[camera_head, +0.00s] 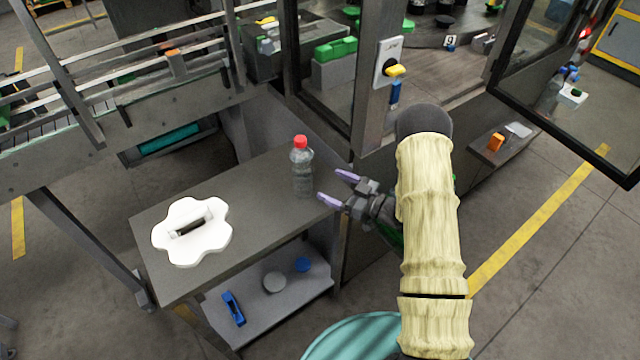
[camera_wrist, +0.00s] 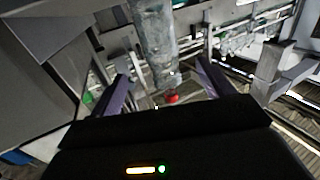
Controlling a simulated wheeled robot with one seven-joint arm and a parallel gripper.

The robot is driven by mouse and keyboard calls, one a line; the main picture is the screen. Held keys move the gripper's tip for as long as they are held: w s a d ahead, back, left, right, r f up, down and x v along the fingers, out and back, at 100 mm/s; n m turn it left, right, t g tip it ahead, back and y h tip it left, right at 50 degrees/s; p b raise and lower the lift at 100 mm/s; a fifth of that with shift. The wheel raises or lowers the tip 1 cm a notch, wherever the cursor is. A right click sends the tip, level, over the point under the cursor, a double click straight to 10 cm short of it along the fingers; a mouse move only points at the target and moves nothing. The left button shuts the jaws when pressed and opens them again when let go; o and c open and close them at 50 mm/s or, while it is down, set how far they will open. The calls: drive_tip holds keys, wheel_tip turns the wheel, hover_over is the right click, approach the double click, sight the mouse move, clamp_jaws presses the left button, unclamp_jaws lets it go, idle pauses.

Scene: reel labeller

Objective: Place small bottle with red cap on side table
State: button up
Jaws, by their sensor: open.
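The small clear bottle with a red cap (camera_head: 302,170) stands upright on the grey side table (camera_head: 265,235), near its right back edge. In the wrist view the bottle (camera_wrist: 153,42) shows upside down, with its red cap low between the two fingers. My gripper (camera_head: 333,188) is just right of the bottle, its purple fingers open and pointing toward it. In the wrist view my gripper (camera_wrist: 165,85) has its fingers spread on either side of the bottle. In the head view the fingertips look clear of the bottle; contact cannot be told.
A white lobed plate with a handle (camera_head: 192,232) lies on the table's left part. A lower shelf (camera_head: 262,305) holds a blue tool and discs.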

drive_tip(key=shift+v, duration=0.85)
drive_tip(key=shift+r, duration=0.1)
